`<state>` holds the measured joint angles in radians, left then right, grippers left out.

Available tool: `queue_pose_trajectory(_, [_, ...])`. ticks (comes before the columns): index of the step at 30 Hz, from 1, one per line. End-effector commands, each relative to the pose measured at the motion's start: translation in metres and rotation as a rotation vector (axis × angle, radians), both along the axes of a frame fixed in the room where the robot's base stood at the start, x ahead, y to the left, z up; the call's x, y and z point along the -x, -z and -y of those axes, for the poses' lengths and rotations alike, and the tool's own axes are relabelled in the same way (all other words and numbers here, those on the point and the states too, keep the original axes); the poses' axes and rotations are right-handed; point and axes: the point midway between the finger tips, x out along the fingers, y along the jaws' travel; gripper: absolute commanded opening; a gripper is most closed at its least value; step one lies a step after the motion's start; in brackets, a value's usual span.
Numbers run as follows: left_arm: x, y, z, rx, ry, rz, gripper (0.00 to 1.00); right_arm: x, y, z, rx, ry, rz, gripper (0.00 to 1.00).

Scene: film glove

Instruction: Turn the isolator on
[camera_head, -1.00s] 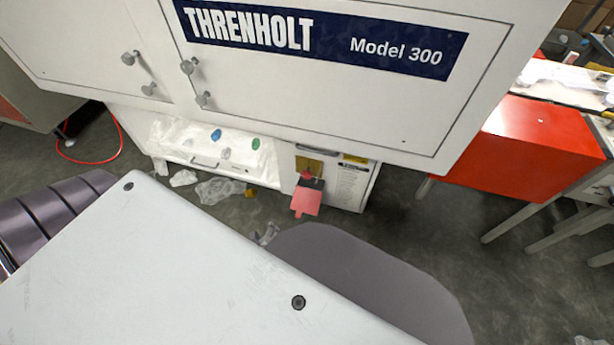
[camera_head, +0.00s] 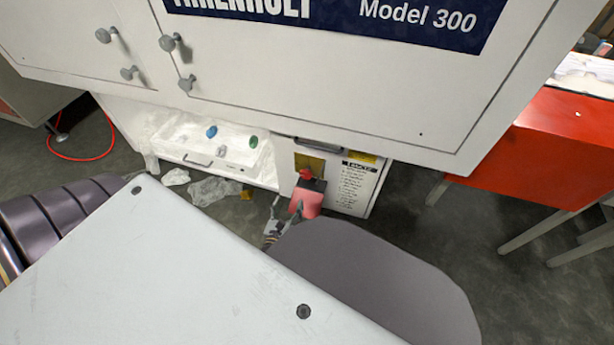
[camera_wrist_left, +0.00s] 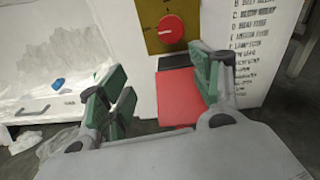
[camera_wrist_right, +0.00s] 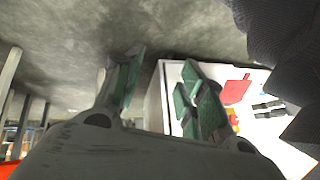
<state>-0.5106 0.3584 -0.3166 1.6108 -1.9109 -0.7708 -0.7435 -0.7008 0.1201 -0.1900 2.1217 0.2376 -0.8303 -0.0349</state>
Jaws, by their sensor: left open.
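The isolator is a red round knob (camera_head: 305,174) on a yellow plate (camera_head: 310,162) on the low white cabinet's front. In the left wrist view the knob (camera_wrist_left: 171,29) shows a pale mark. A red tag (camera_head: 309,202) with a black top edge hangs just below it. My left gripper (camera_head: 285,222) is at the tag's lower left. Its green-padded fingers (camera_wrist_left: 162,95) are open, with the tag in view between them and the knob above. My right gripper (camera_wrist_right: 160,90) shows only in its wrist view, fingers spread and empty, with the tag (camera_wrist_right: 237,90) beyond them.
A large white cabinet (camera_head: 330,85) labelled Model 300 overhangs the isolator. An open white tray (camera_head: 215,145) with coloured pieces lies left of it. Crumpled plastic (camera_head: 213,190) lies on the floor. A red box (camera_head: 540,155) stands at right. A red cable (camera_head: 80,158) lies far left.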

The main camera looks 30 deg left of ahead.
Motion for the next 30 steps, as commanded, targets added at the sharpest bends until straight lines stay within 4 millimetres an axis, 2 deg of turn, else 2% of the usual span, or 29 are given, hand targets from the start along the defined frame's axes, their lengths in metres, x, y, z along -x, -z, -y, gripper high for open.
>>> queue_pose_trajectory(9, [-0.005, -0.015, 0.016, -0.121, 0.061, 0.062, 0.64, -0.002, -0.012, -0.005, -0.024, -0.004, 0.023, 0.40])
queue_pose_trajectory(23, [-0.007, -0.017, 0.015, -0.122, 0.061, 0.063, 0.64, -0.002, -0.013, -0.005, -0.024, -0.005, 0.023, 0.40])
queue_pose_trajectory(30, [-0.023, -0.016, 0.012, -0.122, 0.060, 0.064, 0.64, -0.002, -0.008, -0.006, -0.029, -0.006, 0.027, 0.40])
